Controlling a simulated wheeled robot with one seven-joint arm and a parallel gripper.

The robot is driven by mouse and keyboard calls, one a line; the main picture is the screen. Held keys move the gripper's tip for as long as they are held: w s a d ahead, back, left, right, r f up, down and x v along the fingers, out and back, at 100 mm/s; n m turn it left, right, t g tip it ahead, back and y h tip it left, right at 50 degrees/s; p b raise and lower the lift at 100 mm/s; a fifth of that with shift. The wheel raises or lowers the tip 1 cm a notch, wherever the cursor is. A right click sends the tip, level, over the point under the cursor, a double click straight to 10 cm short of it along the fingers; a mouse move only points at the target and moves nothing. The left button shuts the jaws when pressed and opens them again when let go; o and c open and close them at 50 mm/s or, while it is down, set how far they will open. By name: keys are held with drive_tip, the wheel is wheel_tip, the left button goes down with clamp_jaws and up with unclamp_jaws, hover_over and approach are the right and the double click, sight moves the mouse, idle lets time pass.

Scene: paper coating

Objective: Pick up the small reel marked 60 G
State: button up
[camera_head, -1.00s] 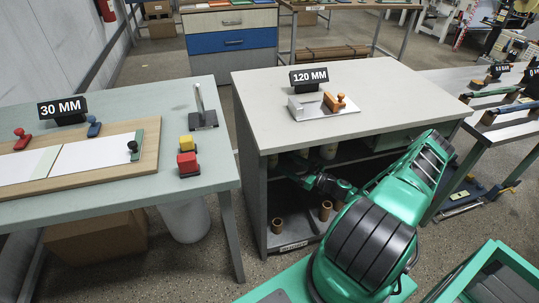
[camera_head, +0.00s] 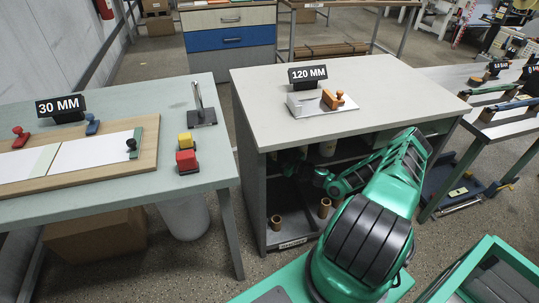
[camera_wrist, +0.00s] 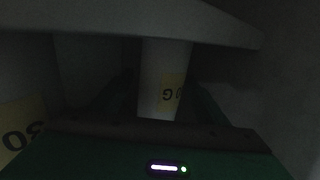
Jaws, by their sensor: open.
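In the wrist view, a pale upright reel (camera_wrist: 160,62) stands straight ahead between my fingers. Its yellow label (camera_wrist: 172,92) appears upside down. A G is readable, but the number beside it is only partly visible. My gripper (camera_wrist: 163,102) is open, with its dark fingers on either side of the reel; I cannot tell whether they touch it. In the head view, my arm reaches into the shelf under the middle table, and its end is mostly hidden in shadow.
Another yellow label (camera_wrist: 22,122) shows at the left in the wrist view. A pale shelf edge (camera_wrist: 150,20) crosses above the reel. The middle table (camera_head: 390,90) overhangs my arm.

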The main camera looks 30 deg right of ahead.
drive_tip(key=shift+c, duration=0.3)
drive_tip(key=c, duration=1.1)
